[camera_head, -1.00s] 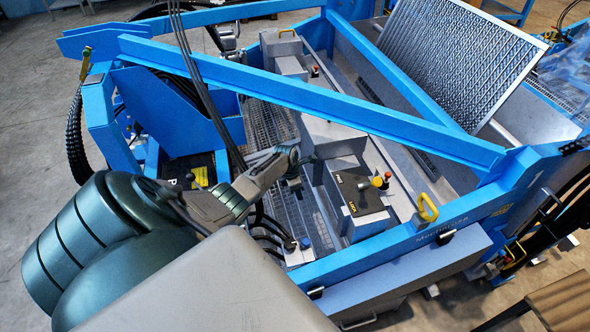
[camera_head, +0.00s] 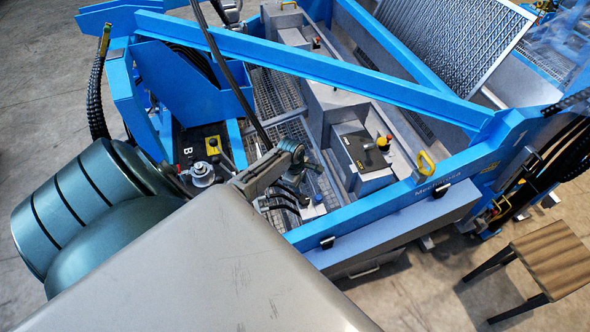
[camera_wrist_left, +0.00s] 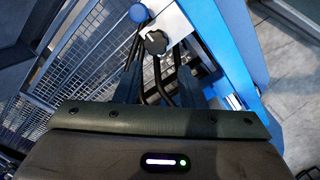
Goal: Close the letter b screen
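A tilted mesh screen (camera_head: 455,45) stands raised at the upper right of the blue machine in the head view; I see no letter on it. A black panel marked B (camera_head: 188,150) lies at the left inside the frame. My left gripper (camera_head: 300,170) is over the front of the machine, its tips partly hidden in the head view. My right gripper is out of view.
Blue beams (camera_head: 320,75) cross above the machine close to my left arm. A wooden stool (camera_head: 553,258) stands at the lower right.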

